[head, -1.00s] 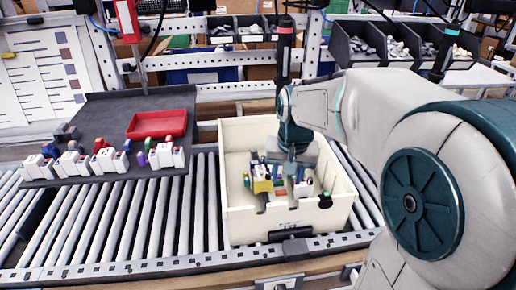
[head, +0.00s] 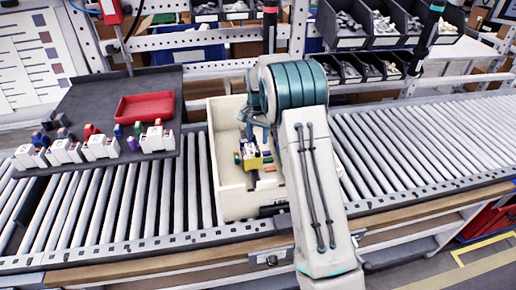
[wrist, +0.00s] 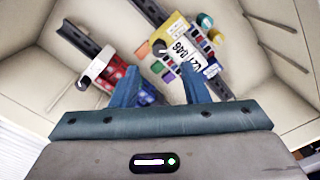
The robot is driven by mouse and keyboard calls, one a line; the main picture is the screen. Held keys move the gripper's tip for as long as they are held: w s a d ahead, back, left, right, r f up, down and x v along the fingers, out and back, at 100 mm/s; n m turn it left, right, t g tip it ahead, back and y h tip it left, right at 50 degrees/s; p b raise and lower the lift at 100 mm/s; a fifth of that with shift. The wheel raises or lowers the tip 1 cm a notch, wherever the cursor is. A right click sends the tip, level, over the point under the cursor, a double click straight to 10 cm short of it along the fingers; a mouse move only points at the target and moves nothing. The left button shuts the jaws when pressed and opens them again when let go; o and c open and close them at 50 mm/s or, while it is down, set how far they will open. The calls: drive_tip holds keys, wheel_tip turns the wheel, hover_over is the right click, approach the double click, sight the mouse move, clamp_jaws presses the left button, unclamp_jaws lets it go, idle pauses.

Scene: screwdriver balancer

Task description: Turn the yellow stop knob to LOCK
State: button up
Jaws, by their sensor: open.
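A yellow housing (head: 250,158) stands inside the cream crate. In the wrist view the yellow housing (wrist: 180,27) has a white printed label and a dark round knob (wrist: 158,47) on its left side. Which part is the yellow stop knob, and any LOCK mark, I cannot make out. My gripper (wrist: 160,88) is open, its two blue fingers apart and pointing into the crate, with the yellow housing beyond the fingertips. Nothing is clearly held between them. A red and white device (wrist: 108,75) with a dark knob sits beyond the left finger. In the head view my arm hides much of the gripper.
The crate (head: 232,203) stands on a roller conveyor (head: 120,205), its walls close around my gripper. Dark rails (wrist: 86,52) run along its inside. A dark board (head: 90,105) at left bears a red tray (head: 150,106) and several white devices (head: 100,146). Rollers at right are clear.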

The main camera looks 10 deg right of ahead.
sight(258, 151)
wheel_tip(258, 151, down, 7)
drive_tip(key=shift+r+p, duration=0.1)
drive_tip(key=shift+p, duration=0.6)
clamp_jaws()
